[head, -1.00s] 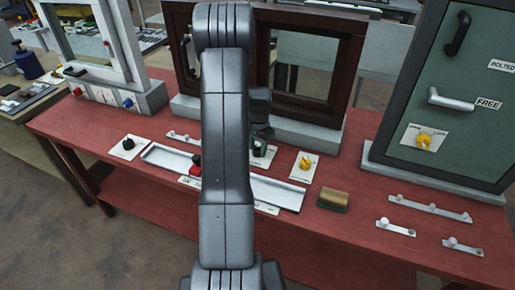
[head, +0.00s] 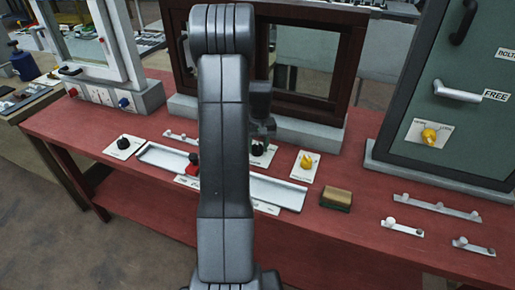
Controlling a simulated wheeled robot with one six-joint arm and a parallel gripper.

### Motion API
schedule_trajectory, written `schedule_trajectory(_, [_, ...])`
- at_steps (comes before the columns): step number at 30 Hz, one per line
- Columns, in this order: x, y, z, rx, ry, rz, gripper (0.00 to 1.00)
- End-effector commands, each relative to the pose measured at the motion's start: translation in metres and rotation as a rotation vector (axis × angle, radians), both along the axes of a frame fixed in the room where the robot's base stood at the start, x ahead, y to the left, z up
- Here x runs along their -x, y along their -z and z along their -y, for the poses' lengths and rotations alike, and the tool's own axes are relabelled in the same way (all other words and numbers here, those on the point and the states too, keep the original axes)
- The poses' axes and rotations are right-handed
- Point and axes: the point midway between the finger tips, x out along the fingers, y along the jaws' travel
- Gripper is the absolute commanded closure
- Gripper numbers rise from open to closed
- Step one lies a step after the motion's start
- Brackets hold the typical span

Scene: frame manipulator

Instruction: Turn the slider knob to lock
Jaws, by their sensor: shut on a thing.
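My gripper (head: 262,130) points down over the red bench, partly hidden behind my own arm. It is shut on a dark knob (head: 258,150) on a small white plate behind the white slide rail (head: 272,191). The plate's lettering is too small to read. The slider (head: 193,166), a red block with a black top, sits on the rail left of my arm. My arm covers the rail's middle.
A black knob (head: 123,143) is at the left and a yellow knob (head: 306,161) just right of my gripper. A dark window frame (head: 300,104) stands behind. A brown-and-green block (head: 336,199) and peg strips (head: 437,207) lie right. A green cabinet (head: 463,140) stands at the right.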

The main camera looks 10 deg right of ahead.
Motion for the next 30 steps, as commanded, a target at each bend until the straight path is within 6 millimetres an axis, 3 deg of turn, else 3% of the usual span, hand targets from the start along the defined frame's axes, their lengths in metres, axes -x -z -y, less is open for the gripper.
schedule_trajectory(15, [-0.0016,-0.0002,0.0018,0.001,-0.423,0.002,0.83])
schedule_trajectory(30, [-0.002,-0.0011,0.0023,0.002,-0.57,0.003,0.83])
